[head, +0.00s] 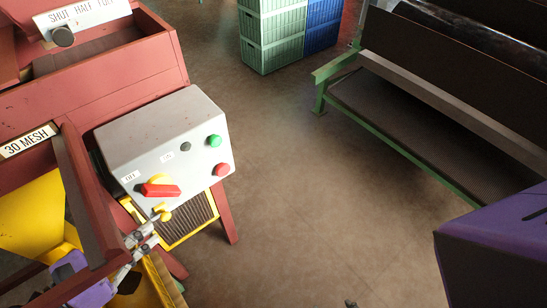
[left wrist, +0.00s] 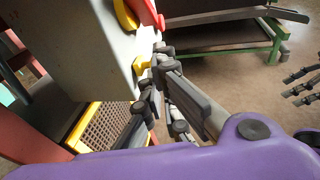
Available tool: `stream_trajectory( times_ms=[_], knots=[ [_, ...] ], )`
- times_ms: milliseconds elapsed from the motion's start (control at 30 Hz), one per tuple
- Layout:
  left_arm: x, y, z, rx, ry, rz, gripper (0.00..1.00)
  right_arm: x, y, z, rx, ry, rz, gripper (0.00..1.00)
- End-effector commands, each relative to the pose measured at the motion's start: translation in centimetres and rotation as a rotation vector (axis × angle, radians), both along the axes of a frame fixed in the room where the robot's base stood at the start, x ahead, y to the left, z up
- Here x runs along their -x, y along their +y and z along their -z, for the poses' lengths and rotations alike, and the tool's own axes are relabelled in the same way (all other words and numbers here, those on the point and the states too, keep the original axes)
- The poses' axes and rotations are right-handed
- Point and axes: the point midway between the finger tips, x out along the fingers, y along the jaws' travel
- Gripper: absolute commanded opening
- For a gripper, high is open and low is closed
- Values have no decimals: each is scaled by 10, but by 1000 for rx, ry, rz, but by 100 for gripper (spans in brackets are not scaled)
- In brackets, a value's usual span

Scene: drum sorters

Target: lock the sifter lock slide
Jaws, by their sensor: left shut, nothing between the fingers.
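A grey control box (head: 165,150) on the red sorter carries a red rotary handle (head: 160,190) on a yellow plate, by an OFF label. A small yellow piece (head: 163,213), apparently the lock slide, sits just below the handle at the box's lower edge. It also shows in the left wrist view (left wrist: 143,68). My left gripper (head: 152,232) is shut and empty, its fingertips right at the yellow piece; contact cannot be told. The fingers partly hide the piece in the left wrist view. My right gripper (left wrist: 298,86) is at the right of that view, its fingers apart and empty.
Green and red buttons are on the box; the green one (head: 214,140) is uppermost. A yellow-framed mesh panel (head: 190,220) and red legs stand below. A green-framed bench (head: 430,130) is at right, with stacked green crates (head: 273,40) behind. The floor between is clear.

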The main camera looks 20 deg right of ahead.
Motion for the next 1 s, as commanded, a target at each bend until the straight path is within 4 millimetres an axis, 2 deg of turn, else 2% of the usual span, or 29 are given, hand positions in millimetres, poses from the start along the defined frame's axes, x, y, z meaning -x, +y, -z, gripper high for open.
stream_trajectory(
  times_ms=[200, 567, 833, 1000],
  knots=[
    [-8, -15, 2, 0, 1, 0, 0, 2, 0, -3, -1, 2, 2, 58],
    [-9, -17, 4, -1, 3, 0, 0, 3, 0, -3, -1, 4, 2, 58],
    [-20, -57, 3, 0, 0, 3, 0, 5, 0, 0, 0, 10, 1, 58],
    [-23, -66, 3, 0, 1, 0, 0, 5, 0, -1, 0, 9, 1, 58]
  ],
)
